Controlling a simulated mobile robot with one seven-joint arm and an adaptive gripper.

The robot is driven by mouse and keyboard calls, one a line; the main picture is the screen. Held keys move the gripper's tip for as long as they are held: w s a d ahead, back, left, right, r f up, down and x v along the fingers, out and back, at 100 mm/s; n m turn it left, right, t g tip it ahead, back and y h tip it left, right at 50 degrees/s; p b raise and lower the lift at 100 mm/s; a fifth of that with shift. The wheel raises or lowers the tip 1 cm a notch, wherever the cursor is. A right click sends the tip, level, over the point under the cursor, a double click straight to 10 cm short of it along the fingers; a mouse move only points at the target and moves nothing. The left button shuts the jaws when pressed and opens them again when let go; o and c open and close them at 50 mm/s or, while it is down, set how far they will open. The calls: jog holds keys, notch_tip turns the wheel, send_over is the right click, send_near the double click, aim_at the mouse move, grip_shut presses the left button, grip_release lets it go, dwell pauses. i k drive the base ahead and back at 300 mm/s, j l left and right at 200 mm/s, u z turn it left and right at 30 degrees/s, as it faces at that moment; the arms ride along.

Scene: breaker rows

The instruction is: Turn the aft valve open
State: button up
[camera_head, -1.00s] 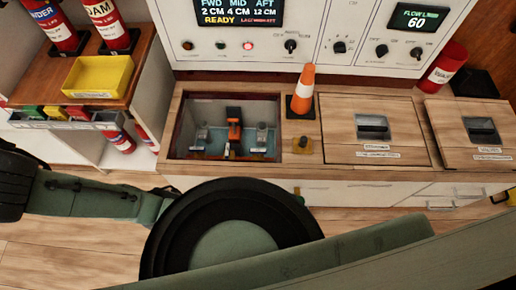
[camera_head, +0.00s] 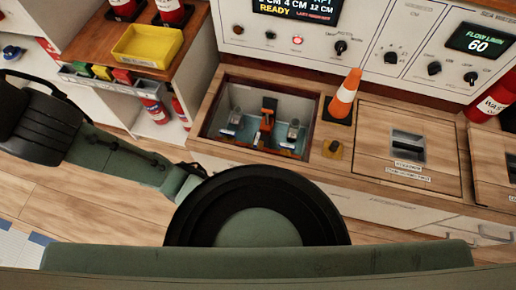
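No part is clearly marked as the aft valve, and I cannot tell which one it is. An open recess (camera_head: 207,118) in the wooden counter holds an orange-topped part (camera_head: 267,118) in the middle, with grey fittings (camera_head: 233,120) on either side. A wooden hatch (camera_head: 385,165) with a recessed handle (camera_head: 408,146) is closed to the right of the recess; its label is too small to read surely. A second hatch (camera_head: 491,145) is partly cut off at the right edge. My gripper is not in view; my green arm crosses the foreground, apart from the recess.
A control panel (camera_head: 366,28) with dials and displays is behind. A yellow bin (camera_head: 150,43) sits on a shelf at left. Red cylinders (camera_head: 493,103) stand at right. Wooden floor (camera_head: 70,195) is open at left.

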aim_at(286, 147)
jog(key=l+u, duration=0.1)
jog(key=l, duration=0.65)
jog(key=k+l+u, duration=0.15)
jog(key=l, duration=0.6)
jog(key=i, duration=0.05)
